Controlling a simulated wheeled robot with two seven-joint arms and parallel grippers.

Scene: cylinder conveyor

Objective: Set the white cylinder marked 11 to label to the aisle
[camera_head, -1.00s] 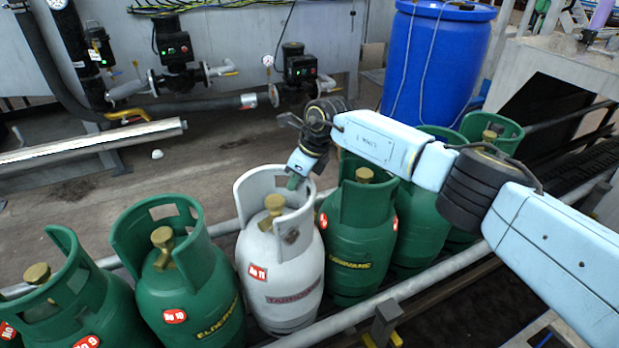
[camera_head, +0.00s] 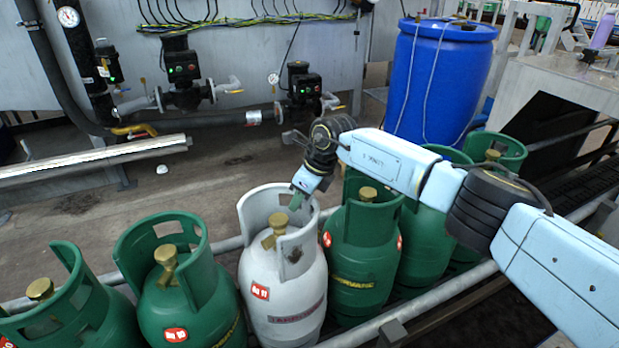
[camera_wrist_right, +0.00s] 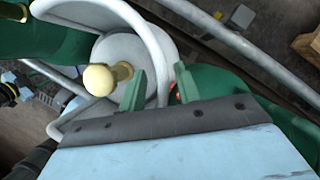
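The white cylinder (camera_head: 285,290) with a red number tag, which looks like 11, stands upright in a row of green cylinders. In the wrist view its white collar (camera_wrist_right: 108,12) and brass valve (camera_wrist_right: 100,78) show from above. My right gripper (camera_head: 297,200) is at the right side of this collar, pointing down. In the wrist view the green fingertips of the right gripper (camera_wrist_right: 160,86) are apart, one inside the collar and one outside. The collar wall lies between them with gaps showing. My left gripper is not in view.
A green cylinder (camera_head: 170,300) stands close on the left, another (camera_head: 362,260) close on the right. Grey rails (camera_head: 425,298) run along the row. A blue barrel (camera_head: 437,85) stands behind. The floor (camera_head: 190,190) behind the row is largely clear.

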